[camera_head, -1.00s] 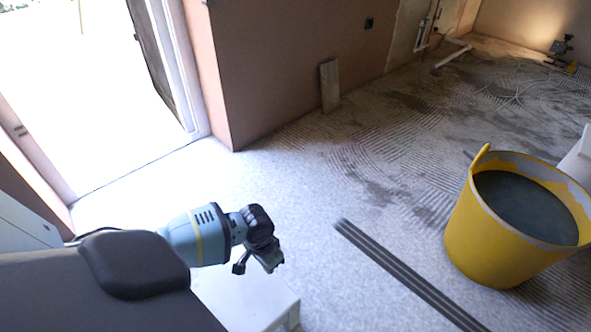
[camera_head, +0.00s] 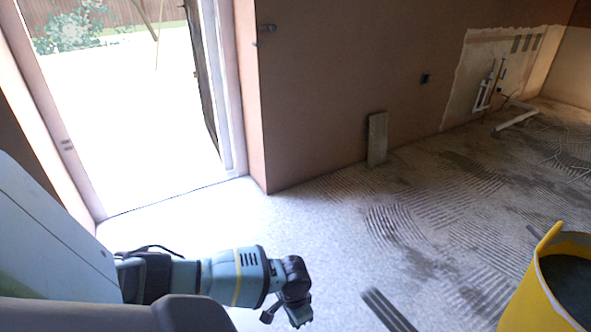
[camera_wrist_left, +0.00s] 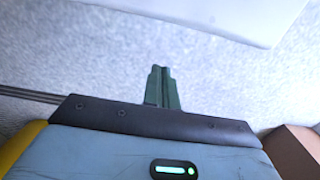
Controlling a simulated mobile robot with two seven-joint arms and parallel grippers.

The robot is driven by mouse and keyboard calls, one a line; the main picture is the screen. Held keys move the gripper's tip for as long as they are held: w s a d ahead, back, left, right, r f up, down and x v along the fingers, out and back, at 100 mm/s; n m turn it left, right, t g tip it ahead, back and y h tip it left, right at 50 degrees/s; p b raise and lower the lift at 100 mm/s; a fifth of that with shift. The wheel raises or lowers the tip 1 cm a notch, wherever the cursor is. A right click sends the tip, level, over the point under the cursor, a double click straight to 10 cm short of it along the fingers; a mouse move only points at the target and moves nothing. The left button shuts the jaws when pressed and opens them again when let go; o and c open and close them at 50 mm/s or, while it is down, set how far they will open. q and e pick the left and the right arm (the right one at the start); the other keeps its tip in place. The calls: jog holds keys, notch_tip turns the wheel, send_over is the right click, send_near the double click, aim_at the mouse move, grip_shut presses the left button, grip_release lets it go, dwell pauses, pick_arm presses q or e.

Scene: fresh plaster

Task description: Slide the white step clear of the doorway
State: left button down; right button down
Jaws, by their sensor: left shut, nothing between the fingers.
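The white step (camera_wrist_left: 215,14) shows as a smooth pale slab across the top of the left wrist view. In the head view it is almost wholly below the picture's lower edge, behind my left arm. My left gripper (camera_head: 287,314) points down at the lower edge of the head view. In the left wrist view its dark green fingers (camera_wrist_left: 161,75) are together and empty, with a strip of floor showing between their tips and the step. The doorway (camera_head: 135,120) stands open and bright at the left. My right gripper is in neither view.
A yellow bucket (camera_head: 532,290) of dark contents stands at the lower right. Dark strips (camera_head: 388,312) lie on the floor left of it. A board (camera_head: 377,140) leans on the brown wall. Pale floor (camera_head: 190,215) before the doorway is clear.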

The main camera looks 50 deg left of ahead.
pick_arm(q)
jog(key=s+f+b, duration=0.1)
jog(key=s+f, duration=0.1)
jog(key=s+f+b, duration=0.1)
jog(key=s+f, duration=0.1)
jog(key=shift+a+f, duration=0.2)
dwell(0.4)
jog(key=shift+s, duration=0.1)
